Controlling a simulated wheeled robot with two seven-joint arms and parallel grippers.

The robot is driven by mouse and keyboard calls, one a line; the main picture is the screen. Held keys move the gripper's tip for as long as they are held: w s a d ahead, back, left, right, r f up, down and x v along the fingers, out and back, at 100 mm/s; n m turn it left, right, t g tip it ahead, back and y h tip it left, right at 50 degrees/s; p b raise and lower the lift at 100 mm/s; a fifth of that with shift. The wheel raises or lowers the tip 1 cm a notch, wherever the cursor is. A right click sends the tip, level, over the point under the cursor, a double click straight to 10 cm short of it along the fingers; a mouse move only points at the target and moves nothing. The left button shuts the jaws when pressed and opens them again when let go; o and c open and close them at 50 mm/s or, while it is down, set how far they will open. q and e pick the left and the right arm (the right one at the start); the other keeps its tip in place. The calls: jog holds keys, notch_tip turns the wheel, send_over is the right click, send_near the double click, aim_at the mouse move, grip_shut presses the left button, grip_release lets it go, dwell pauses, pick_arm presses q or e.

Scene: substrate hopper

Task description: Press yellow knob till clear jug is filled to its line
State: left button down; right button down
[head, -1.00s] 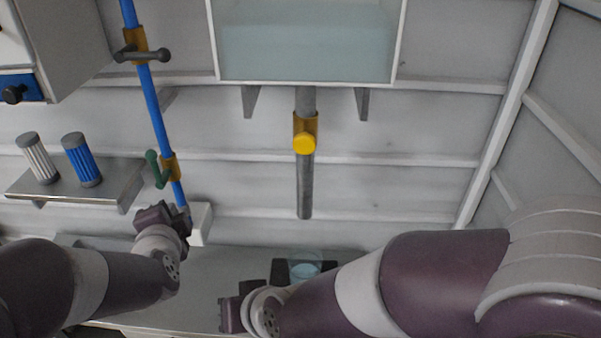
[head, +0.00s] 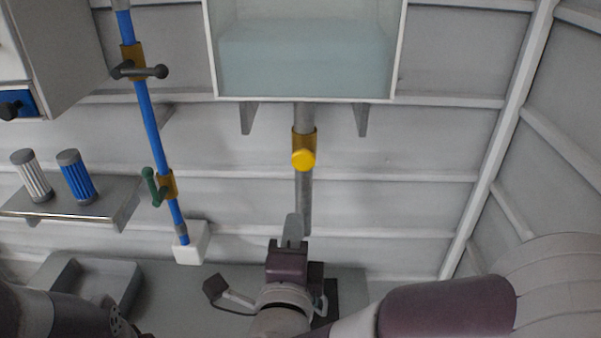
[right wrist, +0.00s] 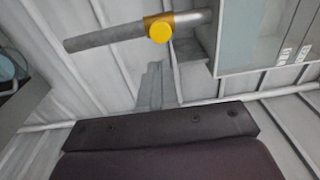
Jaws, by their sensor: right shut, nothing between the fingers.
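The yellow knob (head: 303,160) sits on the grey pipe below the tank; it also shows in the right wrist view (right wrist: 159,29). My right gripper (head: 292,228) is shut and empty, below the knob and apart from it, in front of the pipe's lower end. Its grey fingers (right wrist: 155,85) point toward the pipe in the right wrist view. The clear jug (right wrist: 7,68) shows partly at the left edge of the right wrist view, bluish; its line cannot be made out. In the head view my right gripper mostly hides it. My left gripper is out of view.
A tank (head: 305,60) of pale blue liquid hangs above the knob. At left are a blue pipe (head: 150,120) with a dark handle and a green handle, and a shelf (head: 110,205) with two cylinders. A grey tray (head: 110,275) lies on the counter. The wall around the knob is clear.

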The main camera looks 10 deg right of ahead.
aim_at(302, 159)
jog(key=p+x, duration=0.6)
jog(key=x, duration=0.7)
jog(key=shift+w, duration=0.35)
jog(key=shift+d, duration=0.1)
jog(key=shift+w+d+f+b, duration=0.15)
jog(key=shift+w+b, duration=0.2)
jog(key=shift+b, duration=0.25)
jog(key=shift+w+d+f+b, duration=0.1)
jog(key=shift+w+f+b, duration=0.15)
jog(key=shift+b, duration=0.3)
jog(key=shift+a+r, duration=0.1)
jog(key=shift+r, duration=0.75)
